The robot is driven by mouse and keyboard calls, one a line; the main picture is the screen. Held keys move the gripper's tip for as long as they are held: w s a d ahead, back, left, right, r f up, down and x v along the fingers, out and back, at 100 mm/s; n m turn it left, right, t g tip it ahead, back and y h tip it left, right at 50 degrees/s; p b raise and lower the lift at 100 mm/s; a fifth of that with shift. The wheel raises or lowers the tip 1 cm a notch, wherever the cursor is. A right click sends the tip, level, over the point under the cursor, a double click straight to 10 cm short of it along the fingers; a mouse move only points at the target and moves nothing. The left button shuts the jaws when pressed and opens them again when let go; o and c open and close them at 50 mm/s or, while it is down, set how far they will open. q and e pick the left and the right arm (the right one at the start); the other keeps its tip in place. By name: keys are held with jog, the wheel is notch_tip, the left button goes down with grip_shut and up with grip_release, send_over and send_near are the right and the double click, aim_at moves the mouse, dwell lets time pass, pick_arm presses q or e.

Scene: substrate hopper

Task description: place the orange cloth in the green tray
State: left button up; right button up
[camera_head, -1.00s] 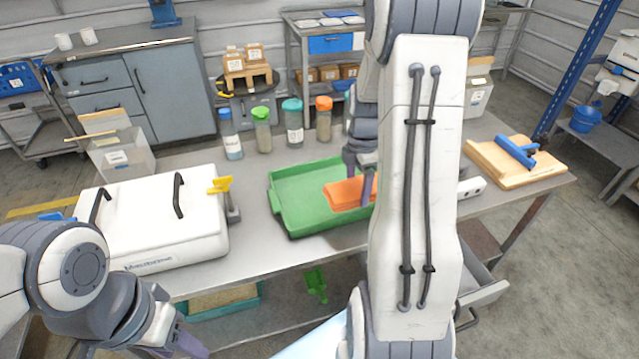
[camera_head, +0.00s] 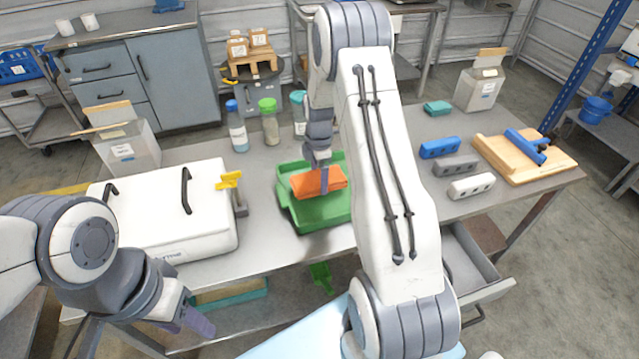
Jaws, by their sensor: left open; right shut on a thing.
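The orange cloth (camera_head: 338,178) is a flat folded piece over the middle of the green tray (camera_head: 322,222) in the head view. My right gripper (camera_head: 322,182) is shut on the cloth from above, and its finger crosses in front of it. I cannot tell whether the cloth touches the tray floor or hangs just above it. My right arm hides the tray's right side. My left gripper (camera_head: 190,325) is open and empty at the lower left, in front of the table and well away from the tray.
A white lidded box (camera_head: 165,215) stands left of the tray. Several bottles, one with a green lid (camera_head: 269,120), stand behind it. Blue (camera_head: 440,148), grey and white (camera_head: 471,187) blocks and a wooden board (camera_head: 535,170) lie to the right. An open drawer (camera_head: 470,265) juts out below.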

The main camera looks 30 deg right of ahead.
aim_at(319, 186)
jog(key=shift+f, duration=1.65)
jog(key=shift+f, duration=0.15)
jog(key=o, duration=1.1)
